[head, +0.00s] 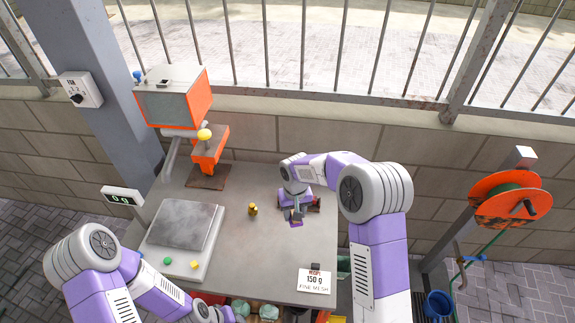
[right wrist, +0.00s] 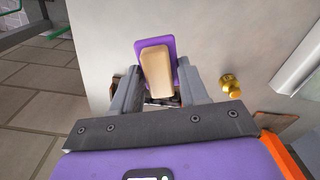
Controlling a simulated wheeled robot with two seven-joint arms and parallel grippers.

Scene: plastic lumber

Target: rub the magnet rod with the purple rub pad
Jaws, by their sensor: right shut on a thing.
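My right gripper (head: 295,213) is over the right part of the grey table, shut on the purple rub pad (head: 297,223). In the right wrist view the pad (right wrist: 140,46) shows a purple plate with a beige block (right wrist: 155,72) between the fingers of the right gripper (right wrist: 160,78). A dark, reddish item (head: 315,204) lies close beside the right gripper, partly hidden by it. I cannot make out the magnet rod clearly, nor whether the pad touches anything. My left gripper (head: 207,313) is low at the bottom edge, its fingers not clearly visible.
A small brass piece (head: 252,209) stands on the table (head: 245,255), left of the right gripper. A scale (head: 184,226) sits at the left, an orange machine (head: 174,100) at the back left. A "150 g" card (head: 315,281) stands at the front right. The table's middle is clear.

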